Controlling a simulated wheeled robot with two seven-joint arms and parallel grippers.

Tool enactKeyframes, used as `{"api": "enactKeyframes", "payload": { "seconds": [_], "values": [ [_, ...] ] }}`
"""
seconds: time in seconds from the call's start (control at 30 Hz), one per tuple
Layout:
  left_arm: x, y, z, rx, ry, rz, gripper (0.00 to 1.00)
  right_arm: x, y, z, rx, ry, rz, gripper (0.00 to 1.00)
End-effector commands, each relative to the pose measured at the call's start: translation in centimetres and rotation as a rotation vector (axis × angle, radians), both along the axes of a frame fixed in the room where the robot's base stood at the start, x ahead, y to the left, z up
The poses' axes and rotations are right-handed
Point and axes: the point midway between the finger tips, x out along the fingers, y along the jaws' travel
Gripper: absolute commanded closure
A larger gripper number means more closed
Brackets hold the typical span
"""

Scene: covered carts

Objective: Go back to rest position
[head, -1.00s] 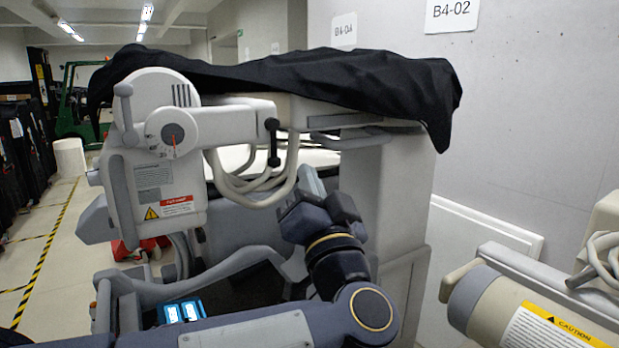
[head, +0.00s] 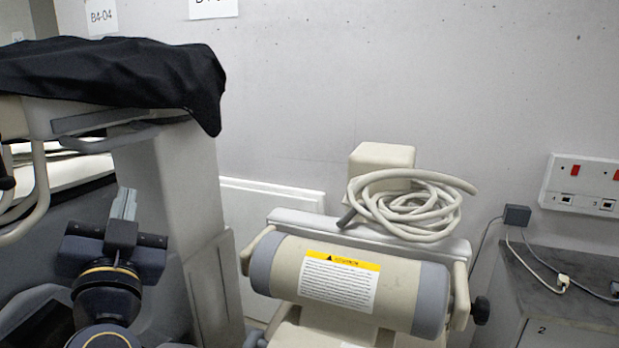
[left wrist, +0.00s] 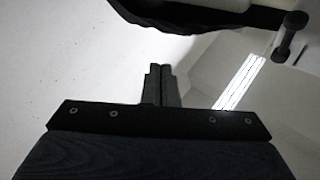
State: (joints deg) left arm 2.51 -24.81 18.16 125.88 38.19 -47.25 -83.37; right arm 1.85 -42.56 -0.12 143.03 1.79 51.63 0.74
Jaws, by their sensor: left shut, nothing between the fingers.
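My left gripper (head: 123,205) is at the lower left of the head view, pointing up in front of the covered cart. Its fingers are together with nothing between them, as the left wrist view (left wrist: 160,72) also shows. It appears apart from the cart. The cart (head: 178,190) is a pale machine with a black cloth (head: 120,75) draped over its top. The cloth's edge also hangs at the top of the left wrist view (left wrist: 200,18). My right gripper is in neither view.
A beige cylindrical unit (head: 285,270) with a yellow caution label and a coiled hose (head: 410,205) stands at centre right. A grey cabinet (head: 570,280) is at the far right, below a wall socket panel (head: 585,183). A plain wall (head: 350,90) closes the back.

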Motion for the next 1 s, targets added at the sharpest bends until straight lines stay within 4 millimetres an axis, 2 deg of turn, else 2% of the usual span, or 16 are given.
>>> {"api": "enactKeyframes", "payload": {
  "seconds": [0.03,0.13,0.27,0.3,0.4,0.5,0.6,0.7,0.77,1.0],
  "values": [
    [0.4,-1.3,-1.8,-0.047,0.052,-0.127,1.00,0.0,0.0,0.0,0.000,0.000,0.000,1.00],
    [0.6,-4.0,-6.5,-0.182,0.209,-0.356,1.00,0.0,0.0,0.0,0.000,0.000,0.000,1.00],
    [-1.3,-6.7,-14.1,-0.416,0.495,-0.543,1.00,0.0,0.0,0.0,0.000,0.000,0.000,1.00],
    [-2.4,-7.3,-16.7,-0.500,0.596,-0.572,1.00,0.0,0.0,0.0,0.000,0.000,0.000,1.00],
    [-6.0,-8.1,-22.6,-0.712,0.844,-0.578,1.00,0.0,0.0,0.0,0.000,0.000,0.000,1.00],
    [-9.9,-8.4,-27.2,-0.895,1.053,-0.515,1.00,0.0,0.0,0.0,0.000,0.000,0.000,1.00],
    [-13.1,-8.3,-30.0,-1.024,1.193,-0.432,1.00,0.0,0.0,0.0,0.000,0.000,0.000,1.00],
    [-15.1,-8.1,-31.5,-1.097,1.271,-0.371,1.00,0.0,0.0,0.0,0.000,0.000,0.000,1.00],
    [-15.6,-8.1,-31.9,-1.118,1.294,-0.350,1.00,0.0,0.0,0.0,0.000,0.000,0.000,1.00],
    [-15.7,-8.1,-31.9,-1.120,1.297,-0.348,1.00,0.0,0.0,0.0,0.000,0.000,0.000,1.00]
  ]
}}
